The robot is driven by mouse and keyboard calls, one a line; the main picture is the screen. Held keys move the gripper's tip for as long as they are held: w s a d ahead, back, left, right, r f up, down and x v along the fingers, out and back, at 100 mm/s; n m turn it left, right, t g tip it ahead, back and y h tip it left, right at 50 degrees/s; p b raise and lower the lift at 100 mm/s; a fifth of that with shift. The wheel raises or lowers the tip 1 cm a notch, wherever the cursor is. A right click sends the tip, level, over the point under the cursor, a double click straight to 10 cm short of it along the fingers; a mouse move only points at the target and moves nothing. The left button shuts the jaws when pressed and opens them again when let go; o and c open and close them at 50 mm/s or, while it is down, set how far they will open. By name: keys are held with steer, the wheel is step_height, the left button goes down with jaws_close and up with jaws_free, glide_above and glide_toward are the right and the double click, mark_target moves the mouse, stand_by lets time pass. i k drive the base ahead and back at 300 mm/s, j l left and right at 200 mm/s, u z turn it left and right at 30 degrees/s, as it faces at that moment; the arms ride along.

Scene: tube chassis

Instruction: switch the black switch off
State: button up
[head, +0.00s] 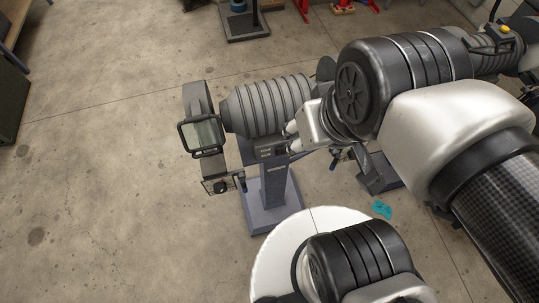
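A grey bench grinder with a ribbed motor body (268,105) stands on a dark pedestal (272,190) in the middle of the head view. A dark switch panel (268,149) shows on the grinder's base, below the ribbed body; the black switch itself is too small to make out, and so is its position. My gripper (293,136) comes in from the right, its light fingertips close to the right end of that panel. I cannot tell whether they touch it. The gap between the fingers is too small to judge, and no held object shows.
A clear eye shield (203,134) and a small box with a black knob (220,186) sit at the grinder's left end. A teal piece (381,209) lies on the concrete floor (100,200). The floor at left is mostly clear.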

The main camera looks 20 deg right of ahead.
mark_target(281, 150)
steer(key=j, duration=0.45)
steer(key=k+j+z, duration=0.1)
steer(key=j, duration=0.4)
steer(key=k+j, duration=0.1)
steer(key=j, duration=0.35)
